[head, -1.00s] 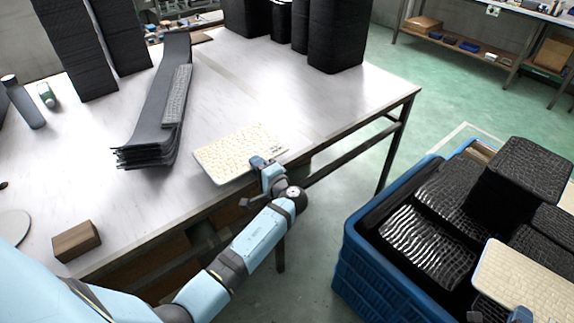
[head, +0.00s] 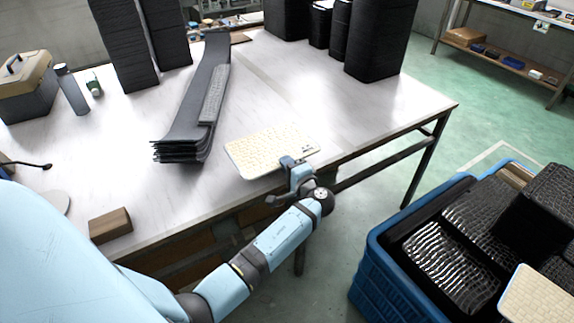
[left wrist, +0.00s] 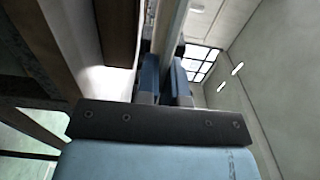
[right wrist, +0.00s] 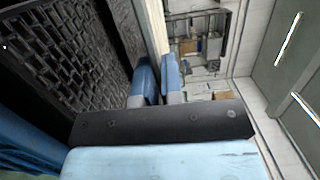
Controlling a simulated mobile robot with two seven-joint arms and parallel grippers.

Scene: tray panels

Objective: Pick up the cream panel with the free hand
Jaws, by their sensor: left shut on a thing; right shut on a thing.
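A cream panel (head: 268,150) with a block-like pattern lies at the front edge of the white table, flat or nearly so. My left gripper (head: 290,165) is shut on its near edge, and the left wrist view shows the panel's edge-on side (left wrist: 178,32) between the fingers (left wrist: 165,82). A second cream panel (head: 538,300) is at the lower right of the head view, over the blue crate. In the right wrist view my right gripper (right wrist: 157,82) is shut on that panel's edge (right wrist: 153,28). The right gripper is out of the head view.
The blue crate (head: 372,282) holds several black textured panels (head: 450,262). Curved dark panels (head: 190,115) lie stacked on the table, with tall black stacks (head: 372,40) at the back. A wooden block (head: 110,225) and a toolbox (head: 25,90) stand at left. The table's right part is clear.

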